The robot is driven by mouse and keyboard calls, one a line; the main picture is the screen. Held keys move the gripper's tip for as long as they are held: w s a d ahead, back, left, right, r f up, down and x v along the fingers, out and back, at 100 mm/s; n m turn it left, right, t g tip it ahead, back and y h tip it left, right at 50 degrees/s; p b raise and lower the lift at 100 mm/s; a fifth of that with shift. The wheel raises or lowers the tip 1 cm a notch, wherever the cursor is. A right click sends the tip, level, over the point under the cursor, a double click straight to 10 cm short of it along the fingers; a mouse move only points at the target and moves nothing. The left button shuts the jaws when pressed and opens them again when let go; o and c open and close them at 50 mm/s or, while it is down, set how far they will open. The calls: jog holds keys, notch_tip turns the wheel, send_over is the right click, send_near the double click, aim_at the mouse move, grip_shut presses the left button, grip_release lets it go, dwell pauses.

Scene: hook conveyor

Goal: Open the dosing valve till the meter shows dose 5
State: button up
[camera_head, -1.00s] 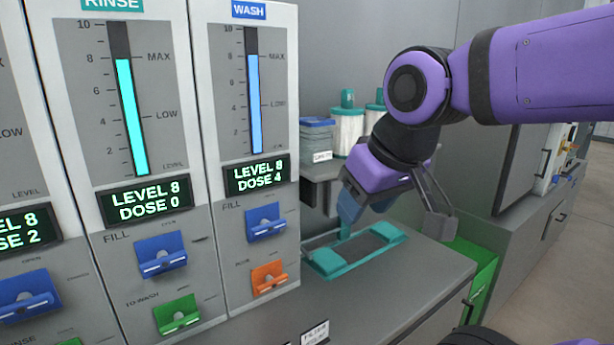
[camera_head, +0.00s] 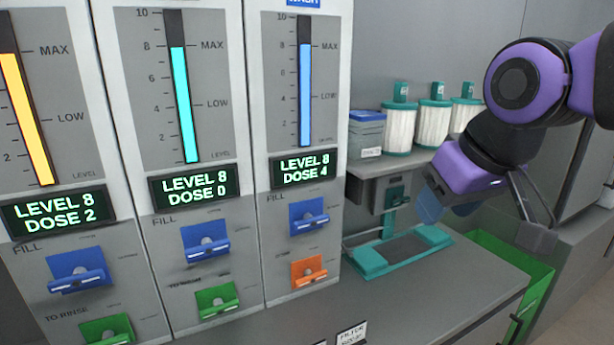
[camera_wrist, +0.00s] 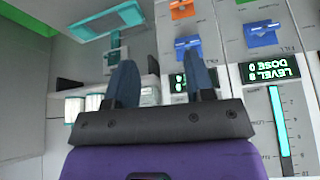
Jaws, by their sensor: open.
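The panel has three gauge columns in the head view. The left meter (camera_head: 58,213) reads level 8, dose 2. The middle meter (camera_head: 195,186) reads level 8, dose 0. The wash meter (camera_head: 306,168) at right reads level 8, dose 4. Blue fill valves (camera_head: 206,243) sit below the meters. Below them are green valves (camera_head: 216,301) and, under the wash column, an orange valve (camera_head: 308,271). The wrist view also shows an orange valve (camera_wrist: 182,9). My gripper (camera_head: 490,220) is open and empty, right of the panel and apart from the valves.
A teal-framed tray fixture (camera_head: 372,263) stands on the grey counter right of the panel. White filter cartridges (camera_head: 433,124) and a blue-lidded container (camera_head: 366,132) stand on a shelf behind. An open green drawer or bin (camera_head: 520,262) is at lower right.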

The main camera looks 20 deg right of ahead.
dwell(0.5)
jog(key=w+a+f+m+g+y, duration=0.3)
jog(key=w+f+m+g+y, duration=0.5)
jog(key=w+f+m, duration=1)
jog(key=m+t+y, duration=0.6)
jog(key=m+t, duration=0.7)
jog(key=m, duration=1.2)
send_near(316, 280)
jog(key=x, duration=1)
jog(key=shift+w+a, duration=0.1)
jog(key=shift+a, duration=0.1)
grip_shut()
